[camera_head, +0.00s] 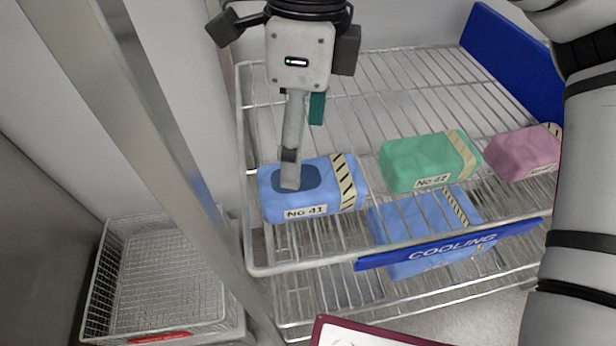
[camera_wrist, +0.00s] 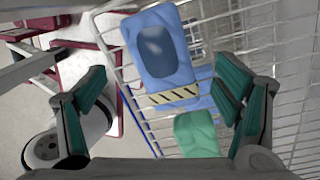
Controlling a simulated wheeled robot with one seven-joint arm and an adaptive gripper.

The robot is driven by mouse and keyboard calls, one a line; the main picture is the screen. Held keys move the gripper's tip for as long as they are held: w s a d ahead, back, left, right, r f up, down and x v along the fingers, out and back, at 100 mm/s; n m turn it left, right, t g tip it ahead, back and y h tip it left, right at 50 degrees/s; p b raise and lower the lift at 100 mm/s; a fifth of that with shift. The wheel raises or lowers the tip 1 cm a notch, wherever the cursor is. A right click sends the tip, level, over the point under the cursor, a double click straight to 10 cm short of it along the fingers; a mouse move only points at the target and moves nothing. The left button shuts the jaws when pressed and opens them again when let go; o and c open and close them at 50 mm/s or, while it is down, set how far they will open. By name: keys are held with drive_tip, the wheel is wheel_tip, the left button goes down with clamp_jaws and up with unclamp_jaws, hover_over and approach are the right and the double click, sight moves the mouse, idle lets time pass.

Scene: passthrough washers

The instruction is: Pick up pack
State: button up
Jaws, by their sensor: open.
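A blue pack marked No 41 (camera_head: 338,192), with a dark oval patch and a striped band, lies on the upper wire shelf (camera_head: 262,262) at the left. A green pack marked No 42 (camera_head: 418,163) and a pink pack (camera_head: 518,155) lie to its right. My gripper (camera_head: 300,145) is open and empty above the No 41 pack; one finger overlaps its patch, and contact cannot be told. In the wrist view, the blue pack (camera_wrist: 158,72) shows between and beyond the spread teal-padded fingers (camera_wrist: 165,92). The green pack (camera_wrist: 197,134) shows below it.
Another blue pack (camera_head: 415,220) lies on the lower shelf, partly hidden. A blue COOLING strip (camera_head: 450,246) runs along the shelf's front edge. A metal post (camera_head: 165,140) stands left of the shelf. An empty wire basket (camera_head: 160,280) sits lower left.

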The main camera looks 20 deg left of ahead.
sight(311, 177)
drive_tip(key=n, duration=0.2)
drive_tip(key=d+n+t, duration=0.1)
drive_tip(key=shift+s+n, duration=0.35)
drive_tip(key=shift+n, duration=0.05)
drive_tip(key=f, duration=0.7)
drive_tip(key=shift+w+d+f, duration=0.15)
drive_tip(key=shift+w+d, duration=0.05)
drive_tip(key=shift+w, duration=0.1)
drive_tip(key=c, duration=1.4)
drive_tip(key=shift+c, duration=0.2)
